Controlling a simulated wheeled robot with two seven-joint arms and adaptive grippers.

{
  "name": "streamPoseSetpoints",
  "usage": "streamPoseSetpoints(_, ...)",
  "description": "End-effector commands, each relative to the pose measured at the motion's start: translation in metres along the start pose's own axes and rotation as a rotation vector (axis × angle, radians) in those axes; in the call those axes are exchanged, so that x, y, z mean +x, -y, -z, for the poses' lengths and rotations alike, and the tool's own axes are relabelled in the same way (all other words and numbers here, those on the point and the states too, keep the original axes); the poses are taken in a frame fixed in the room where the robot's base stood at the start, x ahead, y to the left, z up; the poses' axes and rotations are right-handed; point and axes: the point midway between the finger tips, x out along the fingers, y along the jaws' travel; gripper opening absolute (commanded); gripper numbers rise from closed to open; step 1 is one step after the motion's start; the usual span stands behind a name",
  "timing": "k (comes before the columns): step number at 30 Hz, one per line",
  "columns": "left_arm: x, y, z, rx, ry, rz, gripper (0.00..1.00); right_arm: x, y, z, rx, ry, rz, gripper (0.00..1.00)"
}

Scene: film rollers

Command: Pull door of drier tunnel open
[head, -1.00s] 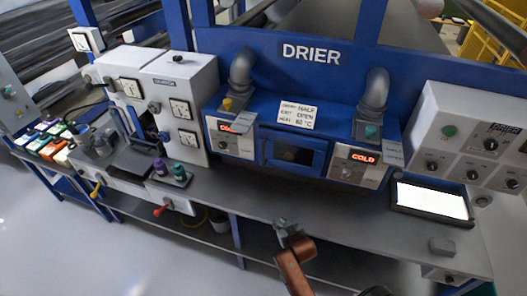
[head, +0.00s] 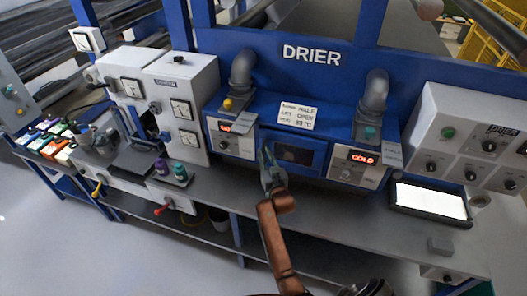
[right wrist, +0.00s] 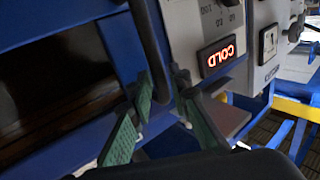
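The blue drier tunnel (head: 300,93) stands at the back of the bench. Its blue door (head: 317,154) with a dark window (head: 295,154) looks shut in the head view. In the right wrist view the door's dark window (right wrist: 60,85) fills the left side. A dark bar handle (right wrist: 148,45) runs down the door edge. My right gripper (head: 266,150) is at the door's left edge. In the right wrist view its two green-padded fingers (right wrist: 162,88) are apart, with the handle's lower part between them. I cannot tell whether they touch it. My left gripper is not in view.
Grey pipes (head: 373,98) rise beside the tunnel. A bright tray (head: 431,200) lies at the right.

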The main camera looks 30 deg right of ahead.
Motion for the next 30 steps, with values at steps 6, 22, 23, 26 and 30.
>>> streamPoseSetpoints(6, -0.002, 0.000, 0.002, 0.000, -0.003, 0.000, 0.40, 0.017, 0.000, 0.000, 0.000, 0.001, 0.000, 0.17)
streamPoseSetpoints(22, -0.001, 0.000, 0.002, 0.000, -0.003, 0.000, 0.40, 0.017, 0.000, -0.001, 0.000, 0.002, 0.000, 0.00)
streamPoseSetpoints(23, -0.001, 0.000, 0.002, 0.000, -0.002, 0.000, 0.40, 0.017, 0.000, -0.001, 0.000, 0.002, 0.000, 0.00)
streamPoseSetpoints(26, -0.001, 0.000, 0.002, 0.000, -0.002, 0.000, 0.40, 0.017, 0.000, -0.001, 0.000, 0.002, 0.000, 0.00)
streamPoseSetpoints(30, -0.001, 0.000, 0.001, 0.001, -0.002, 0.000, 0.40, 0.017, 0.000, -0.001, 0.000, 0.002, 0.000, 0.00)
